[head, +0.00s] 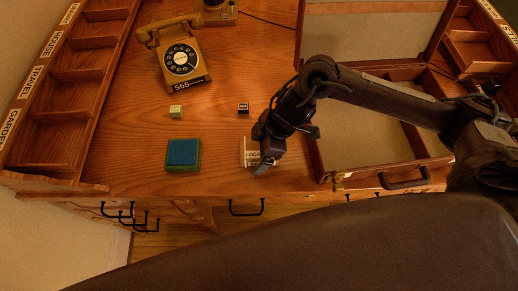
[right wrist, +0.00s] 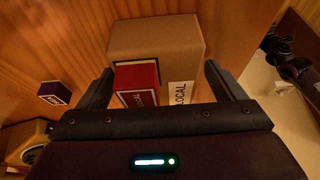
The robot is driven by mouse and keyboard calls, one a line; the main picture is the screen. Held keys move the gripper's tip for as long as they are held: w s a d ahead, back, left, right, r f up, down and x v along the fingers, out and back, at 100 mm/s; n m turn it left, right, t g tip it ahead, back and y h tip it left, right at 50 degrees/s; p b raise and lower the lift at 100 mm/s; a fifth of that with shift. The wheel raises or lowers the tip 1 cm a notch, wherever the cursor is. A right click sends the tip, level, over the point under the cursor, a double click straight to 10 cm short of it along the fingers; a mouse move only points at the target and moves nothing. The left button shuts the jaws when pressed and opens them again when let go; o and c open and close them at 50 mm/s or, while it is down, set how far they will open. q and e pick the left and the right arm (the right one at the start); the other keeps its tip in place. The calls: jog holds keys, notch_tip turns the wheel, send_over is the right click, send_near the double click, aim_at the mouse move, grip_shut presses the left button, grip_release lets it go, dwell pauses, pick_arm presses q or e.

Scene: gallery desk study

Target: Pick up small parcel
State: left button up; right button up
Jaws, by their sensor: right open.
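The small parcel, a brown box with a white LOCAL label, is at the front of the desk (head: 249,146). My right gripper (head: 262,160) is over it and partly hides it. In the right wrist view the parcel (right wrist: 180,40) lies ahead of the open right gripper (right wrist: 160,85), roughly between its two fingers. A small red box (right wrist: 137,75) overlaps the parcel there; I cannot tell whether it rests on it. The fingers do not visibly grip anything. My left gripper is not in view.
A blue-green pad (head: 183,153) lies left of the parcel. An open case (head: 365,140) is at right. Bare wood lies between pad and parcel.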

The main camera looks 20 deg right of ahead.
jog(key=shift+f, duration=0.2)
jog(key=shift+c, duration=0.4)
jog(key=c, duration=1.2)
jog(key=shift+o, duration=0.2)
jog(key=shift+r, duration=0.1)
